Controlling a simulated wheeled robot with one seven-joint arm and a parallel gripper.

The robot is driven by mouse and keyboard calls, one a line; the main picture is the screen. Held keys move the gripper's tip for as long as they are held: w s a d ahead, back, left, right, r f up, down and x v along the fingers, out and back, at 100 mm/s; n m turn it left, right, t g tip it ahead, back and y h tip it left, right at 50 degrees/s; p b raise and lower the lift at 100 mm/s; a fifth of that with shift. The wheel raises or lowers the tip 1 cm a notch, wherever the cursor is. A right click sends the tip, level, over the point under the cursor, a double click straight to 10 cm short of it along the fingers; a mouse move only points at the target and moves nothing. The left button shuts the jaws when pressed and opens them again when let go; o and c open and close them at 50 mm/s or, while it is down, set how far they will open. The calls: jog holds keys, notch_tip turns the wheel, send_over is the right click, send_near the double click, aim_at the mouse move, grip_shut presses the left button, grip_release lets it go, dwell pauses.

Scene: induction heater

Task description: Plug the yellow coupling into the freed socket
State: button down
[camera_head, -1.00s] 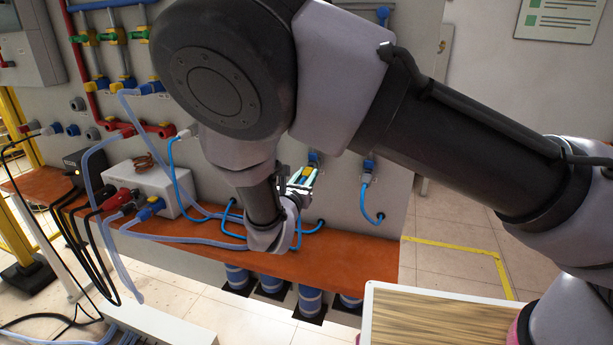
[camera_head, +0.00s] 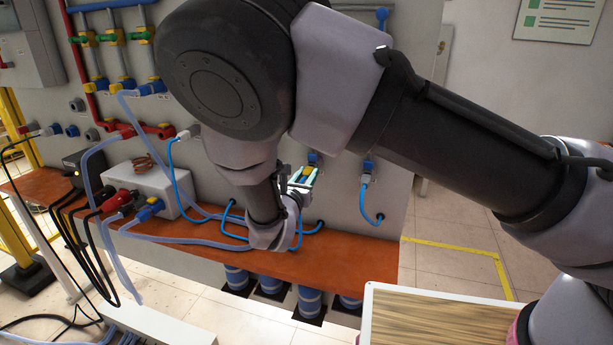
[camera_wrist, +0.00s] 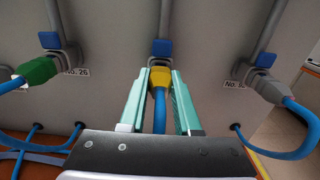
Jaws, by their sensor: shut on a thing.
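The yellow coupling (camera_wrist: 159,77) is between the two teal fingers of my gripper (camera_wrist: 158,88) in the wrist view, with its blue hose running back toward the palm. My gripper is shut on it. The coupling's front end is right at the grey socket (camera_wrist: 160,62) below a blue valve handle (camera_wrist: 162,47); I cannot tell whether it is seated. In the head view my gripper (camera_head: 304,178) is at the grey panel, partly hidden behind my arm, and a bit of yellow shows between the fingers.
A green coupling (camera_wrist: 36,71) sits at the left socket and a grey coupling (camera_wrist: 268,87) at the right socket, both with blue hoses. The orange shelf (camera_head: 330,258) lies below. A white box (camera_head: 150,185) with hoses stands on it at left.

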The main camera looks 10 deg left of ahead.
jog(key=shift+w, duration=0.2)
jog(key=c, duration=0.5)
grip_release()
jog(key=shift+c, duration=0.2)
